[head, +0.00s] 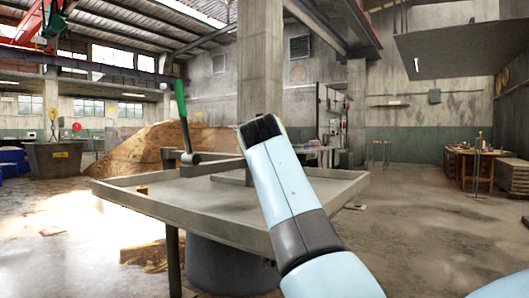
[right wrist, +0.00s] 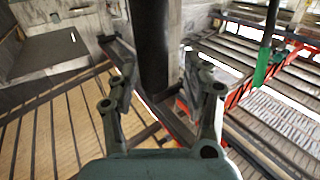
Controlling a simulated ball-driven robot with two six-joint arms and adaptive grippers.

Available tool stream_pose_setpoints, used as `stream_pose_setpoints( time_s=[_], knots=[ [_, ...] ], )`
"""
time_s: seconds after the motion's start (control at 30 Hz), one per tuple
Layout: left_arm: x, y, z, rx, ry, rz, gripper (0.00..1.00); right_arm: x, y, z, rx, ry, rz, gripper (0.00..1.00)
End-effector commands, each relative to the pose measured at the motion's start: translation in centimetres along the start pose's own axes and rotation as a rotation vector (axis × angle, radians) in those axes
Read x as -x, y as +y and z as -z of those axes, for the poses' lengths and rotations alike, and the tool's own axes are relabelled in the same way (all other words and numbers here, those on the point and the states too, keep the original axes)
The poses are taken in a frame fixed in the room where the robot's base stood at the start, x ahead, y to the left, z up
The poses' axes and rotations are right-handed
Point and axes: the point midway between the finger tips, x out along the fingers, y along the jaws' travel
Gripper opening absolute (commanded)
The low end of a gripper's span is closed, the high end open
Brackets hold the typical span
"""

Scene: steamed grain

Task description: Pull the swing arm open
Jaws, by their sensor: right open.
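The swing arm is a grey bar (head: 213,166) above the square tray, with a green upright handle (head: 181,103) at its left end. The green handle (right wrist: 262,68) also shows at upper right in the right wrist view, which looks upside down. My right arm reaches in from the lower right in the head view and covers part of the tray. My right gripper (right wrist: 148,58) is open, its fingers spread on either side of a thick dark post (right wrist: 154,40). I cannot tell how near that post is. The handle is outside the fingers. My left gripper does not show.
The wide square tray (head: 140,201) has a raised rim and rests on a round drum (head: 222,262). A concrete pillar (head: 259,60) stands behind it. A wooden table (head: 470,160) is far right. The floor to the right is open.

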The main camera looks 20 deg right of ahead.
Motion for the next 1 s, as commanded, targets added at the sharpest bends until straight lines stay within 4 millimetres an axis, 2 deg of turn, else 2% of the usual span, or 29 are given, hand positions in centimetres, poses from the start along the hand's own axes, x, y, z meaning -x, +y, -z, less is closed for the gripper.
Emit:
stream_pose_setpoints(
  time_s=[0.03,0.1,0.3,0.47,1.0],
  knots=[
    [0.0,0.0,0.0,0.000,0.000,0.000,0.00,0.0,0.0,1.3,-0.002,0.004,0.000,0.49],
    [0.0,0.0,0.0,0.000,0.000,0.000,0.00,0.0,0.1,2.7,-0.001,0.003,-0.001,0.49],
    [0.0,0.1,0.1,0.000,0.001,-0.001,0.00,0.1,0.1,5.2,0.001,0.000,-0.002,0.49],
    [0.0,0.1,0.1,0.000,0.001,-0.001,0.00,0.1,0.1,5.8,0.002,-0.002,-0.003,0.49],
    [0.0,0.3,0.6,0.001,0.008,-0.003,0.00,0.1,0.1,5.7,0.002,-0.002,-0.002,0.49]
  ],
)
